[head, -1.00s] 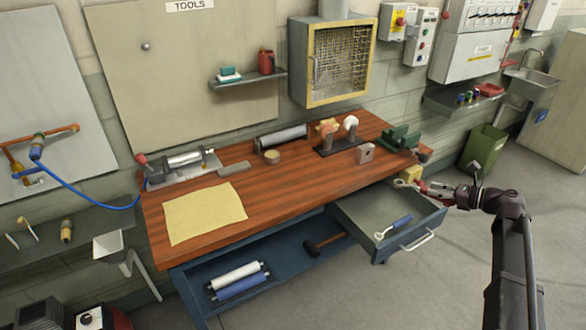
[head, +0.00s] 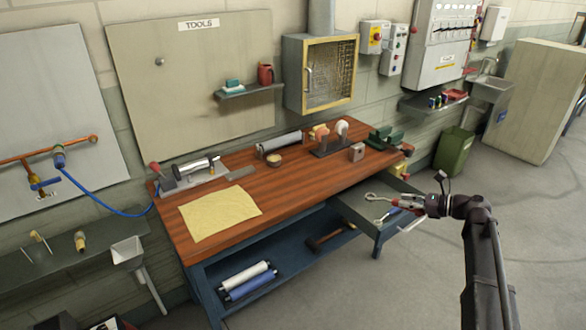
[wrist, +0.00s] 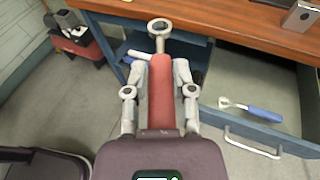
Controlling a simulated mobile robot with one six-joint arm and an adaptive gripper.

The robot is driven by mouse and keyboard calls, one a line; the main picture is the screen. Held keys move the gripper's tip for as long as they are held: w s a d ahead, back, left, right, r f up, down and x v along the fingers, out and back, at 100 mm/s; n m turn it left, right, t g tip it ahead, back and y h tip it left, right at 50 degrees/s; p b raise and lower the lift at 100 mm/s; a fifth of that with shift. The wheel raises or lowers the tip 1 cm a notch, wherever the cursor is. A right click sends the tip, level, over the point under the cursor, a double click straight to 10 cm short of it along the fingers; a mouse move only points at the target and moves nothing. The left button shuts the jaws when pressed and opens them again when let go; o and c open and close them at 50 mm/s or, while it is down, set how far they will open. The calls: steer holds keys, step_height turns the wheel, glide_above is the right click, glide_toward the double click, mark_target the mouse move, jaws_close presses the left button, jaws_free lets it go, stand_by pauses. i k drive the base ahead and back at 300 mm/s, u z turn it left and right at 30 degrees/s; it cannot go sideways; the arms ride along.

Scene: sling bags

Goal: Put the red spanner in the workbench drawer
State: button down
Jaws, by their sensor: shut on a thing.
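My gripper (head: 420,203) is shut on the red spanner, whose red handle (wrist: 160,95) lies between the fingers in the wrist view. The spanner's grey ring end (head: 371,196) points away from my gripper, to the left in the head view. The workbench drawer (head: 352,204) is pulled open. In the head view the spanner overlaps it, held above its level. In the wrist view the drawer (wrist: 285,88) lies to the right of the spanner.
The wooden workbench top (head: 290,185) carries a yellow cloth (head: 220,212), a vise (head: 385,138) and other tools. A green bin (head: 454,152) stands behind on the right. The floor on the right is clear.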

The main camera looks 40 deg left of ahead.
mark_target(367, 209)
steer(key=z, duration=0.25)
steer(key=k, duration=0.1)
steer(key=u, duration=2.1)
steer(key=i, duration=1.05)
